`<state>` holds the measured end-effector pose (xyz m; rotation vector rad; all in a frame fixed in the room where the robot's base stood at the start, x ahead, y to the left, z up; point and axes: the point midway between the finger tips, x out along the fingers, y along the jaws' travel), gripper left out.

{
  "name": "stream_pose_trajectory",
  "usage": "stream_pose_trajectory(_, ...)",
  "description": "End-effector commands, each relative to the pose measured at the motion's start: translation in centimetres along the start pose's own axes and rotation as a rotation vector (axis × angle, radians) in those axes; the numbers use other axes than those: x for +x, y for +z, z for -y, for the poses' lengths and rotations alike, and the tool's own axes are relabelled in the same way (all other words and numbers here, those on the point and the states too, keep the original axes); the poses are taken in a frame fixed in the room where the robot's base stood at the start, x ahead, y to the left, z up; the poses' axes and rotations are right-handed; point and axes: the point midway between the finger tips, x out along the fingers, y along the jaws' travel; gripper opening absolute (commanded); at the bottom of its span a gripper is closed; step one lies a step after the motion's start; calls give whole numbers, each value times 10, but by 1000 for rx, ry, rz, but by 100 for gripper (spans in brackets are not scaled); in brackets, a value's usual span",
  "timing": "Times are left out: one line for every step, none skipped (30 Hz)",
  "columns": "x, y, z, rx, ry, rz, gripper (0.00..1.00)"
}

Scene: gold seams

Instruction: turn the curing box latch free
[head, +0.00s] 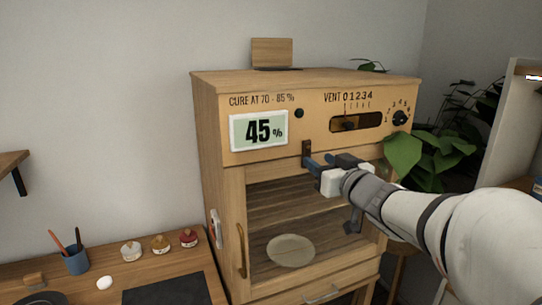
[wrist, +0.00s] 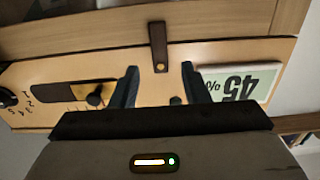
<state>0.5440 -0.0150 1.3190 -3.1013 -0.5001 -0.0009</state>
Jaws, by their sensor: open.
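The curing box (head: 210,140) is a wooden cabinet with a glass-fronted door (head: 235,205), which looks shut. Its latch (head: 306,149) is a small dark upright bar at the door's top edge, partly hidden by my gripper in the head view. In the wrist view, which looks upside down, the latch (wrist: 157,40) spans the seam between the front panel and the door, with a brass pivot on the panel. My gripper (head: 322,160) is open and empty in front of it. In the wrist view my gripper's fingertips (wrist: 159,68) stand either side of the pivot end; contact cannot be told.
A display (head: 258,131) reads 45%, beside a vent slider (head: 350,123) and a dial (head: 400,117). A curved handle (head: 241,250) is on the door's left. A round plate (head: 291,250) lies inside. A plant (head: 425,160) stands right; a workbench (head: 190,275) with jars stands left.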

Motion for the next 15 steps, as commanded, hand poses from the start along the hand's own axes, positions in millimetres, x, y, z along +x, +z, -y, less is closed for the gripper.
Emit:
stream_pose_trajectory(10, 0, 0, 2, -3, 1, 42)
stream_pose_trajectory(15, 0, 0, 1, -3, 1, 42)
stream_pose_trajectory(21, 0, 1, 2, -2, 2, 42)
stream_pose_trajectory(25, 0, 0, 2, -1, 2, 42)
stream_pose_trajectory(29, 0, 0, 1, -1, 2, 42)
stream_pose_trajectory(33, 0, 0, 0, 0, 1, 42)
stream_pose_trajectory(36, 0, 0, 1, 0, 1, 42)
stream_pose_trajectory(39, 0, 0, 2, 0, 1, 42)
stream_pose_trajectory(41, 0, 0, 1, 0, 0, 42)
stream_pose_trajectory(43, 0, 0, 0, 1, 0, 42)
stream_pose_trajectory(44, 0, 0, -1, 1, 0, 42)
stream_pose_trajectory(45, 0, 0, -1, 2, 0, 42)
stream_pose_trajectory(45, 0, -1, -1, 2, 0, 42)
stream_pose_trajectory(45, 0, -1, -1, 3, 0, 42)
stream_pose_trajectory(45, 0, -1, -1, 3, 0, 42)
